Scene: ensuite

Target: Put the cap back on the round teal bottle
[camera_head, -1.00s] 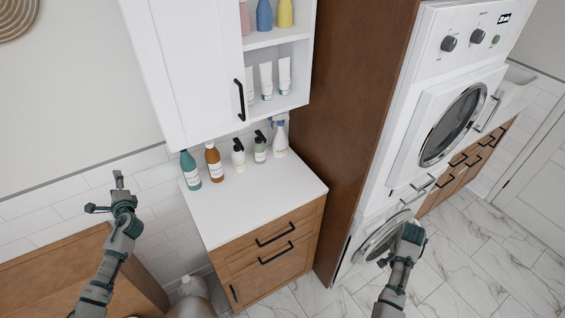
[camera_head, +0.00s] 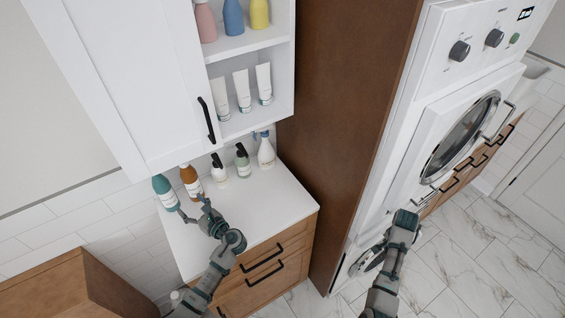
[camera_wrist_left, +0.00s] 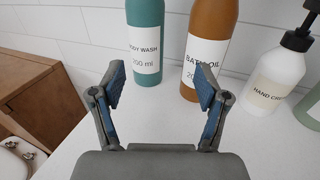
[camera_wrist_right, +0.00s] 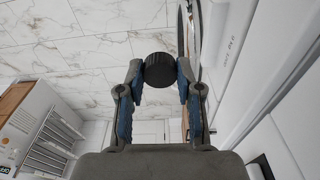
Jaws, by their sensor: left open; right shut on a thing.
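The round teal bottle (camera_head: 165,192), labelled body wash, stands on the white counter at its left back corner. It also shows in the left wrist view (camera_wrist_left: 146,38), where its top is out of frame. My left gripper (camera_head: 192,208) is open and empty, just in front of the teal bottle and the brown bath oil bottle (camera_wrist_left: 208,45), apart from both. My right gripper (camera_wrist_right: 158,85) is shut on a round black cap (camera_wrist_right: 159,70). In the head view my right gripper (camera_head: 405,220) is by the washer, and the cap cannot be made out there.
The brown bottle stands close right of the teal one. Pump bottles (camera_head: 218,172) and a spray bottle (camera_head: 266,152) stand farther right. A white wall cabinet (camera_head: 115,80) hangs above the counter (camera_head: 265,205). The counter's front is clear.

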